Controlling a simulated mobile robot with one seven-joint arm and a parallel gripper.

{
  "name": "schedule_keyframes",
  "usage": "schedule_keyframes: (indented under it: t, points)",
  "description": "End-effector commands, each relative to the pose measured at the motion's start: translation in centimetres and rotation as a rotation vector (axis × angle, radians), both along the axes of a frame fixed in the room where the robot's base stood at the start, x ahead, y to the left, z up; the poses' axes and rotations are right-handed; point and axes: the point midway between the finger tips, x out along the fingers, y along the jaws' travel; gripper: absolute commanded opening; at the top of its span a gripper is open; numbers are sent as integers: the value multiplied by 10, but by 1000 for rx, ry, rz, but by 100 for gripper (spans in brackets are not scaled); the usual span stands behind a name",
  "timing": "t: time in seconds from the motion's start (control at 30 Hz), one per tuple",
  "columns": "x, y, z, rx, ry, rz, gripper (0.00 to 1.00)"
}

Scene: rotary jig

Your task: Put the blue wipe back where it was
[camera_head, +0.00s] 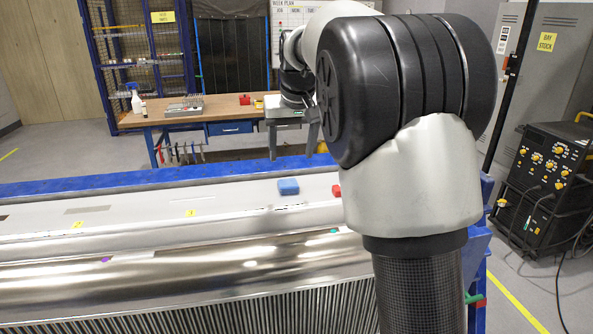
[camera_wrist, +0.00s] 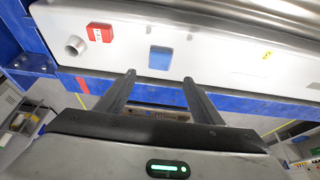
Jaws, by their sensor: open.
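The blue wipe (camera_head: 288,187) is a small blue block-like pad. It lies on the pale flat top strip of the long metal jig (camera_head: 130,205), near its blue far rail. In the wrist view the wipe (camera_wrist: 160,58) is just beyond my open fingertips, roughly centred between them. My gripper (camera_wrist: 159,78) is open with nothing between the fingers, and a gap shows between it and the wipe. In the head view my arm covers the right part of the jig.
A red piece with a white label (camera_wrist: 100,32) sits beside the wipe, near a round metal stub (camera_wrist: 75,45). The blue rail (camera_head: 100,183) runs along the strip. Small yellow tags (camera_head: 190,212) mark the strip. A workbench (camera_head: 215,112) stands behind; a black machine (camera_head: 545,185) stands right.

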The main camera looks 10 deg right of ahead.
Motion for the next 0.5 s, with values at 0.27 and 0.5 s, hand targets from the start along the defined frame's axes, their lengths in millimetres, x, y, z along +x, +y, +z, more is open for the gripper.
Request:
schedule_keyframes:
  t: [0.27, 0.5]
  points:
    - [-35, -3, 18, 20, -11, -7, 61]
    - [-155, -5, 35, 54, -42, -9, 61]
